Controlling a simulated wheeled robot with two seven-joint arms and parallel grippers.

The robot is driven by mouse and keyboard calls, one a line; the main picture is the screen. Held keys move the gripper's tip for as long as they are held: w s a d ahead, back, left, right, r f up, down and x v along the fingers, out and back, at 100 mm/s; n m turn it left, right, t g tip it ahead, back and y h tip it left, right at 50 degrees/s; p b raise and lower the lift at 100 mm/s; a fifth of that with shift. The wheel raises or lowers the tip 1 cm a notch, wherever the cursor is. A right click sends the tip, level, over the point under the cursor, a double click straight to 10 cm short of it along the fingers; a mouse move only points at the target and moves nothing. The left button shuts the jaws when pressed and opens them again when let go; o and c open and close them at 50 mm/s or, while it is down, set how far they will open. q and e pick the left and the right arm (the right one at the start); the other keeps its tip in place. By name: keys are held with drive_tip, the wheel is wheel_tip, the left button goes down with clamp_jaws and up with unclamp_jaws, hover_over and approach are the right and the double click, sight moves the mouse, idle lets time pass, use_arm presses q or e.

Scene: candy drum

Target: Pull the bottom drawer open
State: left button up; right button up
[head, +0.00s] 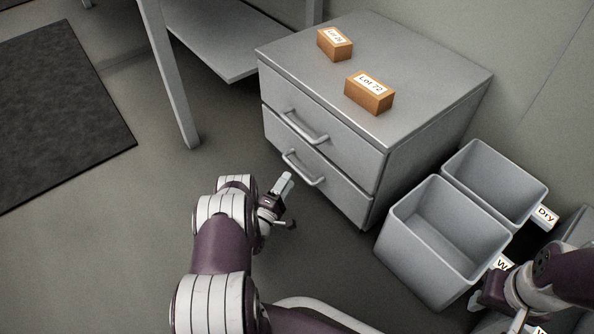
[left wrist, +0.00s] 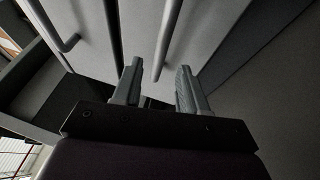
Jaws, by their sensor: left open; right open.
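The grey cabinet (head: 360,150) has two closed drawers, each with a bar handle. The bottom drawer (head: 335,186) has its handle (head: 303,169) facing my left arm. My left gripper (head: 283,190) is open and empty, just in front of and below that handle in the head view. In the left wrist view, the bottom handle (left wrist: 167,42) lies ahead of my open fingers (left wrist: 158,88), in line with the space between them and apparently not touched. The top handle (left wrist: 52,28) is off to the left there. My right gripper (head: 497,303) is at the lower right, partly visible.
Two orange boxes, Lot 72 (head: 369,94) and another (head: 335,44), lie on the cabinet top. Grey bins (head: 408,250) and (head: 520,185) stand right of the cabinet. A table leg (head: 170,80) stands to the left. The floor before the drawers is clear except for my arm.

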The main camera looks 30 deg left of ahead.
sight(295, 168)
use_arm(q)
drive_tip(key=w, duration=0.2)
drive_tip(key=w+b, duration=0.1)
drive_tip(key=w, duration=0.1)
drive_tip(key=w+r+b, duration=0.1)
drive_tip(key=w, duration=0.1)
drive_tip(key=shift+w, duration=0.1)
clamp_jaws()
use_arm(e)
wheel_tip(295, 168, down, 3)
drive_tip(key=shift+f, duration=0.15)
